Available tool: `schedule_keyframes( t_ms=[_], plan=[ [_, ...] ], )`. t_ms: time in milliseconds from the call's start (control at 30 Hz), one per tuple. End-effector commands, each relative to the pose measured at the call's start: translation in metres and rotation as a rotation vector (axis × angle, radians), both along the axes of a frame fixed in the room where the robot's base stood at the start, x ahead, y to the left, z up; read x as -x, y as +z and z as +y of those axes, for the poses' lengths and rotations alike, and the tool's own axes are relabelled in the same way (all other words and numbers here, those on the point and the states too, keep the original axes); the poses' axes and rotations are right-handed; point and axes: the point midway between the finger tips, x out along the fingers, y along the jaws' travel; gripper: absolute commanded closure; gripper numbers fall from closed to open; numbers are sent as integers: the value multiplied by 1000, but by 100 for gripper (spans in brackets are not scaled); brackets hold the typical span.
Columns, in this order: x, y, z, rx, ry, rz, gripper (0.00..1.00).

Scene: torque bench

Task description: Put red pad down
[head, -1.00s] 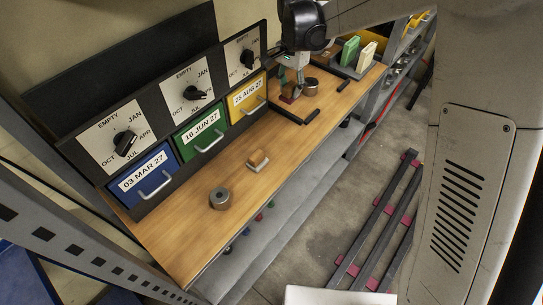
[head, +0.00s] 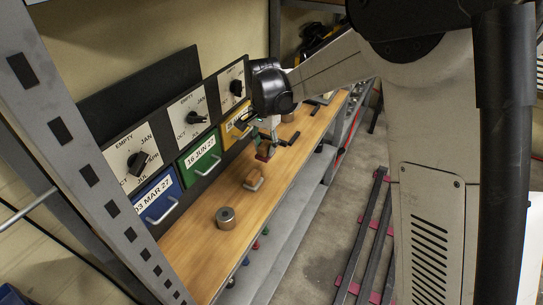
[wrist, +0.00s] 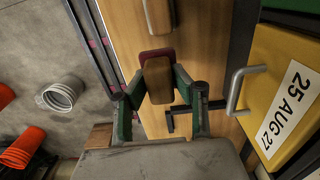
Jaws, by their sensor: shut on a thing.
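The red pad (head: 265,152) is a dark red block with a brown wooden grip on top. It hangs in my gripper (head: 266,143), over or on the wooden bench top in front of the drawers. The wrist view shows the green fingers of my gripper (wrist: 158,84) closed on both sides of the wooden grip, with the edge of the red pad (wrist: 155,54) showing past it. I cannot tell whether the pad touches the wood.
A wooden-topped block (head: 254,178) sits just nearer than the pad. A blue drawer (head: 158,198), green drawer (head: 201,158) and yellow drawer (wrist: 289,92) line the back. Bare wood (head: 200,250) lies in front.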

Motion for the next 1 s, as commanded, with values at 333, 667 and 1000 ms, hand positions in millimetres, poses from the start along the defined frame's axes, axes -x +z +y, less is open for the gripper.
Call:
schedule_keyframes(
  t_ms=[333, 667, 1000],
  plan=[
    [-54, -34, -18, 0, -1, 0, 100],
    [-60, -54, -20, 0, 0, 0, 100],
    [-60, -78, -20, 0, 0, 0, 100]
  ],
)
